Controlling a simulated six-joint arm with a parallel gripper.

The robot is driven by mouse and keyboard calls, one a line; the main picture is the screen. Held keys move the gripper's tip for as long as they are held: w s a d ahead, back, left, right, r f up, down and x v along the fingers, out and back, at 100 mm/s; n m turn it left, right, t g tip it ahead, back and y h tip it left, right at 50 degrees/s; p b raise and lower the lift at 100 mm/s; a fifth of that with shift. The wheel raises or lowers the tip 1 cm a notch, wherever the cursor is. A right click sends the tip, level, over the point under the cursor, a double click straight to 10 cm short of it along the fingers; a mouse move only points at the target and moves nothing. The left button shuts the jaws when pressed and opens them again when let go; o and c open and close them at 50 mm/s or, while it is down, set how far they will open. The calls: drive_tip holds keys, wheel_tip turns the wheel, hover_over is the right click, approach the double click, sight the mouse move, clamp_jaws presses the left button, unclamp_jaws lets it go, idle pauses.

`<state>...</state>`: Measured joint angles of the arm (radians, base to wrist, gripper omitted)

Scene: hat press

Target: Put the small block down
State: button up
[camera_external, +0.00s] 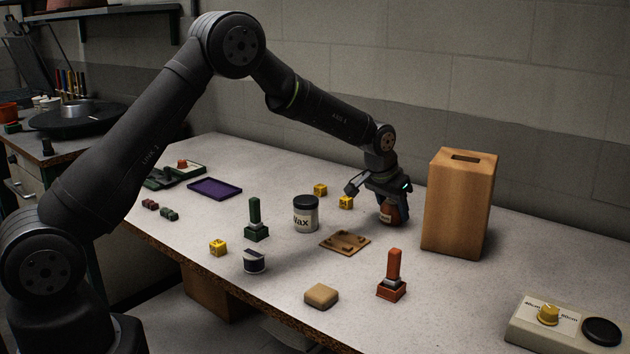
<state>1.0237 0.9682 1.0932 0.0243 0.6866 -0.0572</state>
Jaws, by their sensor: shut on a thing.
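My gripper (388,203) points down over the table, left of the tall wooden box. It is shut on a small reddish-brown object with a pale label (388,215), which looks like a jar rather than a block. The fingers hide its upper part. It is at or just above the tabletop; I cannot tell if it touches. Small yellow blocks stand on the table: one (345,202) just left of my gripper, one (320,190) behind it, and one (218,248) farther left. A rounded tan block (321,296) lies near the front edge.
The tall slotted wooden box (458,205) stands close right of my gripper. A wax jar (306,214), a flat wooden plate (344,242), a green stamp (256,220), a dark jar (255,262) and a red stamp (392,276) stand around. The table between red stamp and box is clear.

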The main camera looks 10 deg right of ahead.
drive_tip(key=shift+f, duration=0.2)
drive_tip(key=o, duration=1)
drive_tip(key=shift+r, duration=0.1)
drive_tip(key=v, duration=1.2)
drive_tip(key=x, duration=1.2)
drive_tip(key=shift+f, duration=0.2)
drive_tip(key=shift+r, duration=1.9)
